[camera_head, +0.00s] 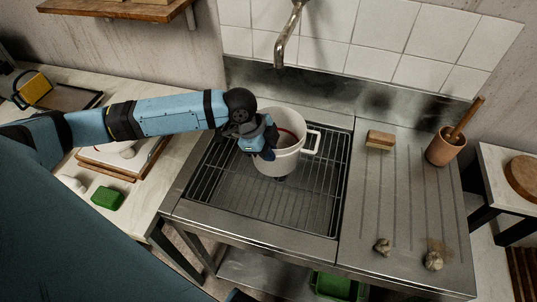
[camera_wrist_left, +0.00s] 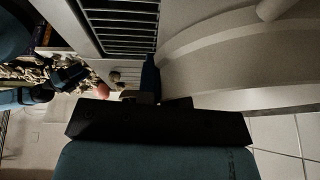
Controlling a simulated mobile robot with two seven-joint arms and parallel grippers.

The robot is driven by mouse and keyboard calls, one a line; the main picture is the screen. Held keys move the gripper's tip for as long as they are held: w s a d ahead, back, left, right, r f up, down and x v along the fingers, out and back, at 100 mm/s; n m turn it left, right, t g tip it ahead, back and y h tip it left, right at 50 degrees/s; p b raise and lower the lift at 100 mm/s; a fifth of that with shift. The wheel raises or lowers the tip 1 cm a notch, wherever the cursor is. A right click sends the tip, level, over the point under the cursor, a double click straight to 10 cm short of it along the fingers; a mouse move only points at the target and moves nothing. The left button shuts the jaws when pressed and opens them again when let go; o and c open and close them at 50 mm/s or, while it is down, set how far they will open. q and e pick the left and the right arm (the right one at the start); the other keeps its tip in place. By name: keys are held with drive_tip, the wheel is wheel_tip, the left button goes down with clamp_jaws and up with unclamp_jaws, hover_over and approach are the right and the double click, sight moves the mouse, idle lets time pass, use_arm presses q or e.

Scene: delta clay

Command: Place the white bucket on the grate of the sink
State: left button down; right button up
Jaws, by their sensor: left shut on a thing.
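The white bucket (camera_head: 278,160) is upright over the middle of the sink's grate (camera_head: 300,212), with a white side handle facing right. I cannot tell whether its base touches the grate or hangs just above it. My left gripper (camera_head: 264,148) is shut on the bucket's left side near the rim and hides part of it. In the left wrist view the bucket (camera_wrist_left: 235,60) is a large pale curved wall at upper right, and the grate bars (camera_wrist_left: 125,25) show beside it. A blue and black part at the left of that view looks like my right gripper (camera_wrist_left: 68,76); its jaws are unclear.
The faucet (camera_head: 285,40) hangs behind the bucket. On the drainboard at right are a wooden block (camera_head: 380,140), a brown pot (camera_head: 441,150) and two pale lumps (camera_head: 383,247). The left counter holds a green block (camera_head: 107,197). The grate's front is clear.

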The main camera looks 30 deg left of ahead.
use_arm(q)
drive_tip(key=shift+f, duration=0.9)
drive_tip(key=c, duration=1.3)
unclamp_jaws()
drive_tip(key=shift+f, duration=0.1)
drive_tip(key=shift+v, duration=6.15)
drive_tip(key=shift+d, duration=0.15)
